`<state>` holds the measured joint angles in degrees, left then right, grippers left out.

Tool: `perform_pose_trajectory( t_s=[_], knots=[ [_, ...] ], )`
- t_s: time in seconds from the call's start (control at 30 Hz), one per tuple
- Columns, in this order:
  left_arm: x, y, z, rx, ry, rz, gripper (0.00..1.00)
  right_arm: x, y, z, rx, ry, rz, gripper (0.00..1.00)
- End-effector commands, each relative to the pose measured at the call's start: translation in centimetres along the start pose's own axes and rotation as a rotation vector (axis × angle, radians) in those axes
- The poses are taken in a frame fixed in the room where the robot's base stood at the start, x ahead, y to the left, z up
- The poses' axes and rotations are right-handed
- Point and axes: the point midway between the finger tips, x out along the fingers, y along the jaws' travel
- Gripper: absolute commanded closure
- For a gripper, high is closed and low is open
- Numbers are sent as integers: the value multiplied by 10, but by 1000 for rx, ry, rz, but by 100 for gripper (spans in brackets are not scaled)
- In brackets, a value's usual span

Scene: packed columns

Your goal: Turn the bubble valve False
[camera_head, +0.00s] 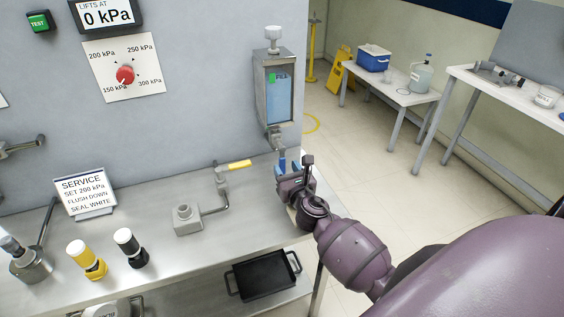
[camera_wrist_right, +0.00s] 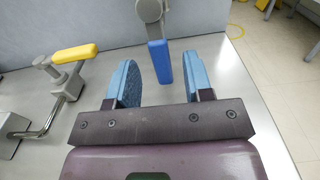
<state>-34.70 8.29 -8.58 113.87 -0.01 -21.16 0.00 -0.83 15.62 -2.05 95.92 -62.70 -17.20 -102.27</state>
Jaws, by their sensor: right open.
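A valve with a blue lever handle (camera_head: 282,160) sits under the clear reservoir with blue liquid on the panel's right edge; I cannot tell which valve is the bubble valve. In the right wrist view the blue lever (camera_wrist_right: 159,61) hangs down from its grey body. My right gripper (camera_head: 288,172) is at this lever. In the wrist view the right gripper (camera_wrist_right: 162,82) is open, with the lever showing between its two blue fingers and apart from both. In the head view the gripper hides the lever's lower part. My left gripper is not in view.
A yellow-handled valve (camera_head: 236,166) on a bent pipe stands left of my right gripper. The reservoir (camera_head: 279,92) is just above it. A red dial (camera_head: 125,76), service sign (camera_head: 85,192), and yellow and black cylinders (camera_head: 87,259) are farther left. A black tray (camera_head: 263,279) lies below the bench.

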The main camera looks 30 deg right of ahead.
Motion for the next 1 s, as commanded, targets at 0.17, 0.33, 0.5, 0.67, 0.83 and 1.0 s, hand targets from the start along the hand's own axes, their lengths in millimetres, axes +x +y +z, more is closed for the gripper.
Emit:
perform_pose_trajectory(
  t_s=[0.17,0.33,0.5,0.67,0.83,1.0],
  knots=[
    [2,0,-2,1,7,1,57,25,0,0,1,0,0,53],
    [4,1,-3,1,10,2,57,36,0,0,1,1,0,53],
    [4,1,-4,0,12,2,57,38,0,-1,1,1,0,53],
    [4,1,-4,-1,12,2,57,38,0,0,1,1,0,53],
    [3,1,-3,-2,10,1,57,38,0,0,1,1,0,78],
    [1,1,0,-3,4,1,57,38,0,0,1,1,0,100]
  ],
)
